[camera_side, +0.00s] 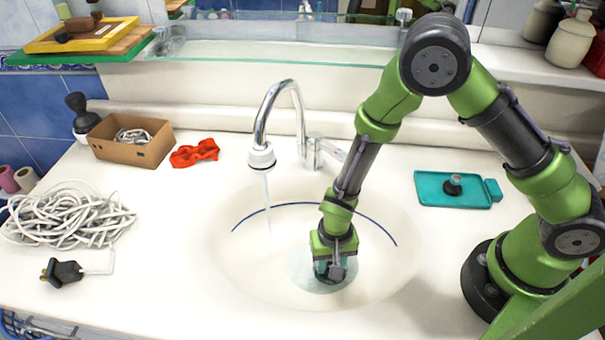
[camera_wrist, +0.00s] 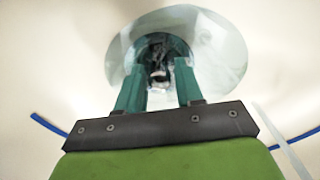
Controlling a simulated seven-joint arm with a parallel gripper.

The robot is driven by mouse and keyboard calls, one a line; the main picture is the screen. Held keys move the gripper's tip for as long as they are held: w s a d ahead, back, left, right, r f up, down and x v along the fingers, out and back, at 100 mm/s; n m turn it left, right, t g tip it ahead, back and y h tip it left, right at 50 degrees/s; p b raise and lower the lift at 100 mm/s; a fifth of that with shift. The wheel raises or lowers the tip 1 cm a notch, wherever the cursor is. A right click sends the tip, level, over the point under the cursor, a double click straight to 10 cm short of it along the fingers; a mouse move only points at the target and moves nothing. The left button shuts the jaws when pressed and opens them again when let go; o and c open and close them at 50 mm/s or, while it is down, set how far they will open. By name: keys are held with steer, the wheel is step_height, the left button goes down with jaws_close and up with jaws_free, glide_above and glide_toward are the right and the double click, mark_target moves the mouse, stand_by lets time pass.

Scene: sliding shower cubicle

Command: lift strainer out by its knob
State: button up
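My gripper (camera_side: 333,268) points down into the sink basin (camera_side: 240,265), over a round pool of water at the bottom. In the wrist view its two teal fingers (camera_wrist: 160,75) stand apart. A dark, partly shiny piece (camera_wrist: 159,60), apparently the strainer's knob, shows between and just beyond the fingertips. A teal rounded rim (camera_wrist: 165,40) arches around it under the water, likely the strainer. I cannot tell whether the fingers touch the knob. In the side view the gripper hides most of the strainer.
Water runs from the curved faucet (camera_side: 262,155) left of my arm. A teal tray (camera_side: 430,190) with a dark knobbed piece (camera_side: 453,185) lies on the right counter. A cardboard box (camera_side: 115,148), red cloth (camera_side: 195,153), coiled white cord (camera_side: 65,215) and black plug (camera_side: 62,271) lie left.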

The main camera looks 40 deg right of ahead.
mark_target(331, 262)
jaws_close()
steer(key=shift+r, duration=0.1)
step_height(331, 262, up, 21)
stand_by(0.9)
